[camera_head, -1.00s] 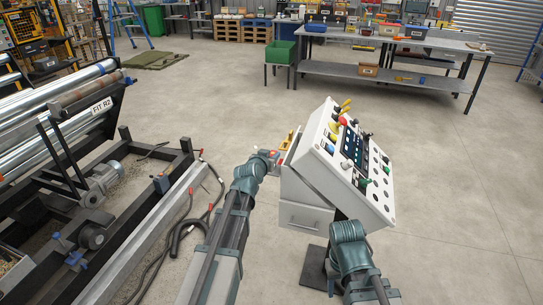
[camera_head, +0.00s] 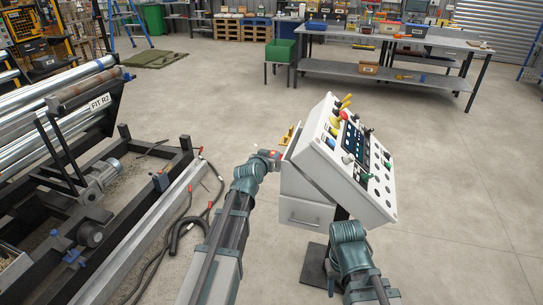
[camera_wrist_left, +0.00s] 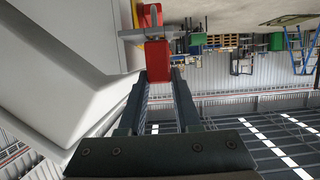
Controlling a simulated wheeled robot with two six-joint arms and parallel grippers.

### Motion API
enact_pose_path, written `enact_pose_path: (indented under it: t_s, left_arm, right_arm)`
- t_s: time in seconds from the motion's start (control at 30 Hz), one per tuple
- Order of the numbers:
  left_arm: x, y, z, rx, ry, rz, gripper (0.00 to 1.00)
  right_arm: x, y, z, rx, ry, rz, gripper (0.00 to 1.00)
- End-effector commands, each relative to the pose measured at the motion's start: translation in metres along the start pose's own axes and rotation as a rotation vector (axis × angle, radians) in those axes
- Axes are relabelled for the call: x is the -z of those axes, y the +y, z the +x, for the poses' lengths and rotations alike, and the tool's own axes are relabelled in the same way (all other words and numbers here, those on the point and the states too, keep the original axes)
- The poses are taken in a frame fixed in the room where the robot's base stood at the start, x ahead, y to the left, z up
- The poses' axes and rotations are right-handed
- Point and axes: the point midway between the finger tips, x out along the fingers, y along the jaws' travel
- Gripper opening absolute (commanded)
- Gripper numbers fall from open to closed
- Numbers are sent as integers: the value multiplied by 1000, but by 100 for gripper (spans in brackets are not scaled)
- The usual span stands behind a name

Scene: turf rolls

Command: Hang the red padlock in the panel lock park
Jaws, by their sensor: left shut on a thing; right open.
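The white control panel (camera_head: 312,178) stands right of centre in the head view, its face covered with knobs and buttons. My left gripper (camera_head: 277,157) is at its left side. In the left wrist view the left gripper (camera_wrist_left: 161,76) is shut on the red padlock (camera_wrist_left: 157,55). The padlock's shackle is close to a thin grey plate (camera_wrist_left: 132,32) beside the panel wall; I cannot tell whether it passes through. Another red piece (camera_wrist_left: 150,14) shows beyond the plate. My right arm is in front of the panel; its gripper does not show.
A black-framed roller machine (camera_head: 100,103) fills the left side, with dark hoses (camera_head: 178,235) on the floor. A long workbench (camera_head: 390,72) and a green bin (camera_head: 280,51) stand at the back. The floor to the right is clear.

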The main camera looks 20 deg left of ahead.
Motion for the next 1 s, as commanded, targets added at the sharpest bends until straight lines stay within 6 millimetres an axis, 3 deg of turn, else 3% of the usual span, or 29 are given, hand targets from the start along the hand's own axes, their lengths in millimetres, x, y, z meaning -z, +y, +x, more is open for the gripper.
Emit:
enact_pose_path:
  t_s: [0.1, 0.13, 0.3, 0.77, 1.0]
  left_arm:
    - [-4, 0, 1, 0, 0, 0, 0]
    - [-2, 0, 1, 0, 0, 0, 37]
    - [-2, 0, 1, 0, 0, 0, 67]
    - [-2, 2, -1, -2, -1, 0, 67]
    - [0, 7, -20, -3, -1, -1, 67]
  right_arm:
    - [0, 0, 4, 0, 0, 0, 50]
    - [0, 0, 3, 0, 0, 0, 50]
    - [0, 0, 2, 0, 0, 0, 50]
    - [0, 0, 1, 0, 0, 0, 50]
    - [0, 1, -7, 0, 0, 0, 50]
